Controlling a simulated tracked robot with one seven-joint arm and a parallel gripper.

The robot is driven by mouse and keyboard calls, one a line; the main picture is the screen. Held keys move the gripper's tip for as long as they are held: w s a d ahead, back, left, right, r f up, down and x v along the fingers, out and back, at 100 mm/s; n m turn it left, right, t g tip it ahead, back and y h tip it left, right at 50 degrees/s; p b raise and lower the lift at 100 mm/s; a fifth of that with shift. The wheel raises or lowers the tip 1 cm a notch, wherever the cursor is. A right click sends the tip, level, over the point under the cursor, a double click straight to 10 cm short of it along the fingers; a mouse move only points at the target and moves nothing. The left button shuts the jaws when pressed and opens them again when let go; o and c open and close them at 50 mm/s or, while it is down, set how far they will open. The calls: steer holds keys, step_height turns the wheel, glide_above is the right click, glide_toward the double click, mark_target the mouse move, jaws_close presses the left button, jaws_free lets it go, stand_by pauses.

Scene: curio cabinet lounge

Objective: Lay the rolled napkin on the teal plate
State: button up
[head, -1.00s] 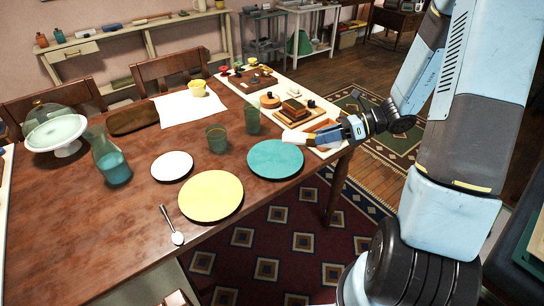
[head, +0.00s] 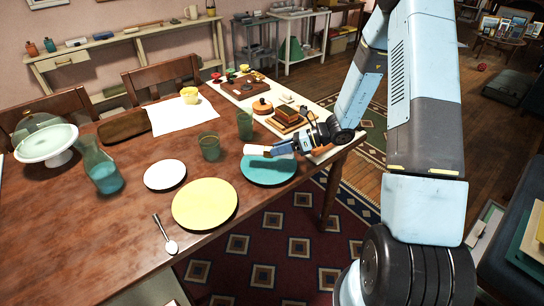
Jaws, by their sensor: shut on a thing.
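The teal plate (head: 262,172) lies near the right end of the wooden table. My gripper (head: 276,150) is over the far part of the plate, shut on the white rolled napkin (head: 257,150). The napkin sticks out to the left of my fingers, above the plate's far rim. I cannot tell whether it touches the plate. Part of the plate's far side is hidden behind the napkin and my gripper.
A yellow plate (head: 205,204), a white plate (head: 165,175) and two green glasses (head: 209,147) (head: 245,125) stand left of the teal plate. A pale board (head: 262,96) with wooden pieces lies behind my gripper. The table's front edge is close to the teal plate.

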steer(key=shift+w+a+f, duration=0.2)
steer(key=shift+f, duration=1.65)
steer(key=o, duration=1.1)
steer(key=shift+c, duration=0.2)
